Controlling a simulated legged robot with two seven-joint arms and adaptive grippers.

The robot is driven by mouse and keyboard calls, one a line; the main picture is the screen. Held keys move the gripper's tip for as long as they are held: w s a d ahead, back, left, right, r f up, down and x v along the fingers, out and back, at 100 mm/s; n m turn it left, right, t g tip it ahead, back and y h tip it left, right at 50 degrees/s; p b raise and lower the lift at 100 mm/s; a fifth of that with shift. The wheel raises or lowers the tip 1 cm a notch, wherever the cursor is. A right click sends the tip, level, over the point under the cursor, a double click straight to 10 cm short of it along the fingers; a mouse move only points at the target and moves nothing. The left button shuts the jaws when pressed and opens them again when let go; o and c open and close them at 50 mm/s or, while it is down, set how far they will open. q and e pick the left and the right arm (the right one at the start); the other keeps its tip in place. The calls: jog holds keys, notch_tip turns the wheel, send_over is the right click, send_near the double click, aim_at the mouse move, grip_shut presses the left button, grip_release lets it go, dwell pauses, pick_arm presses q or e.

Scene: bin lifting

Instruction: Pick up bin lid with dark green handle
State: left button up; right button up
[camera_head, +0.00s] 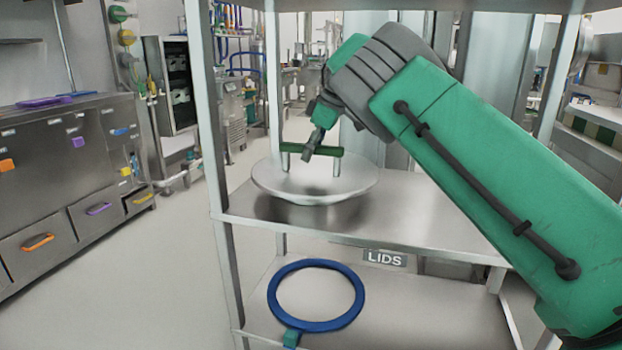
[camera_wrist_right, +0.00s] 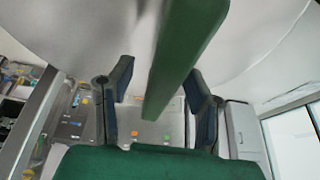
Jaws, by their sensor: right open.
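The round metal bin lid (camera_head: 275,184) lies on the upper shelf, with its dark green handle (camera_head: 329,152) raised above it on two posts. My right gripper (camera_head: 311,148) is at the handle, reaching in from the right. In the right wrist view, the handle (camera_wrist_right: 187,45) passes between the two open fingers of my right gripper (camera_wrist_right: 158,70), with a gap visible on each side. The lid's pale surface (camera_wrist_right: 90,25) fills the top of that view. Contact with the handle is not visible. My left gripper is out of view.
The metal shelf (camera_head: 430,222) has bare room right of the lid. A rack post (camera_head: 205,110) stands left of the lid. Cabinets (camera_head: 60,170) stand further left.

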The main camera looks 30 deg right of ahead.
grip_shut()
jog(key=shift+r, duration=0.15)
jog(key=shift+w, duration=0.1)
jog(key=shift+b, duration=0.7)
notch_tip(320, 180, up, 4)
jog(key=p, duration=0.2)
jog(key=shift+p, duration=0.3)
jog(key=shift+d+r, duration=0.15)
jog(key=shift+r, duration=0.15)
jog(key=s+d+p, duration=0.4)
jog(key=s+d, duration=0.7)
jog(key=s, duration=0.2)
jog(key=shift+s+d+f, duration=0.3)
jog(key=shift+s, duration=0.1)
